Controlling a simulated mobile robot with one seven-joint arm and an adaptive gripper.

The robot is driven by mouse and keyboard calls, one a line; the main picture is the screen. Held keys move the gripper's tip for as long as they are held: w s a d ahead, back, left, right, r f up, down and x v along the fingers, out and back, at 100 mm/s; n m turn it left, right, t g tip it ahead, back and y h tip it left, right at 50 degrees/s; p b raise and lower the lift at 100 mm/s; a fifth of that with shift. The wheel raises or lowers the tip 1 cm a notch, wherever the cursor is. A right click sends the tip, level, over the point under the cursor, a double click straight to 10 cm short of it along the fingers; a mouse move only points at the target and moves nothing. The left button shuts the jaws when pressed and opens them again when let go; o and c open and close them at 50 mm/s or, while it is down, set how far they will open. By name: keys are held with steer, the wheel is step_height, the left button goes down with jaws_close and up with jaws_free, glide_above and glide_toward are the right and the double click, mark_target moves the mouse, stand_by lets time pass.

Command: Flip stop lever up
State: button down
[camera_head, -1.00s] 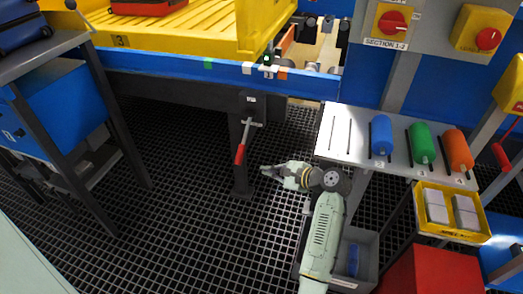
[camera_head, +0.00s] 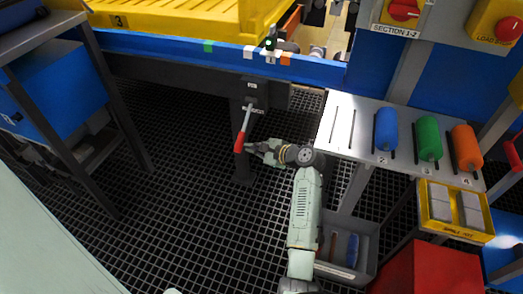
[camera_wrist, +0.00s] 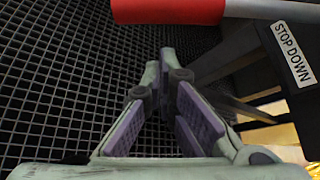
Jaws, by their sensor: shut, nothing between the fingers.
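The stop lever has a red grip (camera_head: 240,142) on a grey shaft (camera_head: 247,117). It hangs down and slightly left from a dark bracket below the blue conveyor rail. In the wrist view the red grip (camera_wrist: 168,10) lies across the top, with the shaft (camera_wrist: 270,10) to its right. A "STOP DOWN" label (camera_wrist: 292,53) is on the dark bracket beside it. My gripper (camera_head: 250,147) is shut and empty, its tips just right of the red grip. In the wrist view the fingertips (camera_wrist: 166,60) are near the grip; I cannot tell whether they touch it.
A grey shelf (camera_head: 345,125) with blue, green and orange cylinders is on the right. Below it are a grey bin (camera_head: 368,250) and a yellow tray (camera_head: 435,226). The floor grating left of the lever is clear.

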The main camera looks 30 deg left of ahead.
steer(key=shift+s+r, duration=0.55)
steer(key=shift+r, duration=0.25)
steer(key=p, duration=0.2)
steer(key=shift+s+r+p, duration=0.3)
steer(key=shift+r+p, duration=0.05)
steer(key=shift+r, duration=0.05)
